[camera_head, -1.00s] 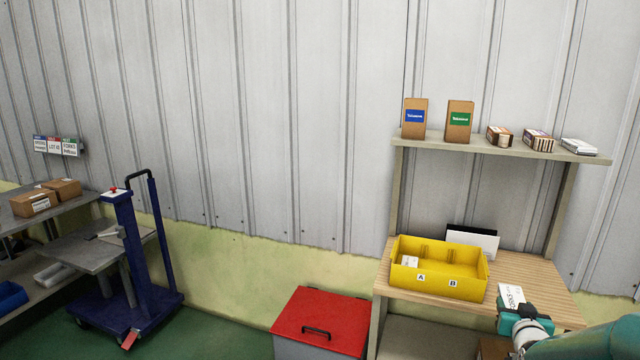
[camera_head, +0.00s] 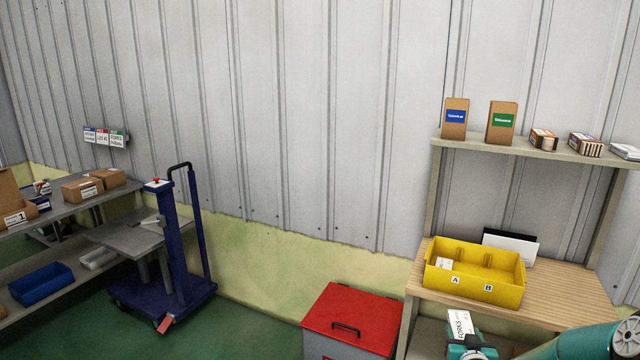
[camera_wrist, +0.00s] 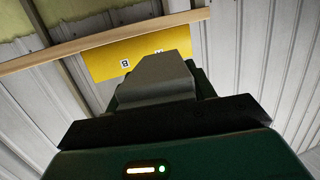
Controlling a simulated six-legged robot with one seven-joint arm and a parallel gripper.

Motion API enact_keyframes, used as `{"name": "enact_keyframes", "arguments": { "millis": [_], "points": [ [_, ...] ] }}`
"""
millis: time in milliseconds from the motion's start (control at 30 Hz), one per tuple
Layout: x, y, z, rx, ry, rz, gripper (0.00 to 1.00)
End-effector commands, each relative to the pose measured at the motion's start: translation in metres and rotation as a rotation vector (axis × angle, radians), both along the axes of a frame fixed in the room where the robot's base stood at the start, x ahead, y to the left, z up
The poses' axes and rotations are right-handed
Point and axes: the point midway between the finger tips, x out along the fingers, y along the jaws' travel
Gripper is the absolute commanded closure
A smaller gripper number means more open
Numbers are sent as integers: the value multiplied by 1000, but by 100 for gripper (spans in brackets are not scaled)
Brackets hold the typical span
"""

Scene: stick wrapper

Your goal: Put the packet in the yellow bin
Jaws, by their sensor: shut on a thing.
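The white packet (camera_head: 461,324) with dark print is held upright in my gripper (camera_head: 468,340), in front of the wooden table and below the yellow bin in the head view. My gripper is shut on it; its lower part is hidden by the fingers. The yellow bin (camera_head: 492,292) stands on the table, with labels A and B on its front and a small white item in its left compartment. The bin's front also shows in the wrist view (camera_wrist: 105,66), partly covered by my gripper.
The wooden table (camera_head: 565,290) has free room right of the bin. A dark-and-white panel (camera_head: 511,245) stands behind the bin. A shelf (camera_head: 530,152) with several boxes hangs above. A red-lidded container (camera_head: 352,318) stands left of the table, and a blue trolley (camera_head: 168,285) farther left.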

Motion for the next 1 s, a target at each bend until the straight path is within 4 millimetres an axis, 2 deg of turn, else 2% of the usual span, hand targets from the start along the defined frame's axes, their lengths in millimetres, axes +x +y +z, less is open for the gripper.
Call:
{"name": "enact_keyframes", "arguments": {
  "millis": [33, 167, 300, 400, 500, 600, 700, 867, 1000],
  "points": [
    [5, 30, -15, 5, 5, 35, 68],
    [7, 93, -46, 4, 5, 104, 68],
    [-1, 161, -78, 4, 7, 175, 68],
    [-12, 203, -98, 2, 6, 220, 68],
    [-23, 233, -112, 2, 5, 254, 68],
    [-30, 250, -120, 0, 2, 273, 68],
    [-35, 258, -129, -1, 2, 282, 68],
    [-41, 258, -151, 0, 1, 282, 68],
    [-41, 258, -153, -2, -3, 282, 68]
  ]
}}
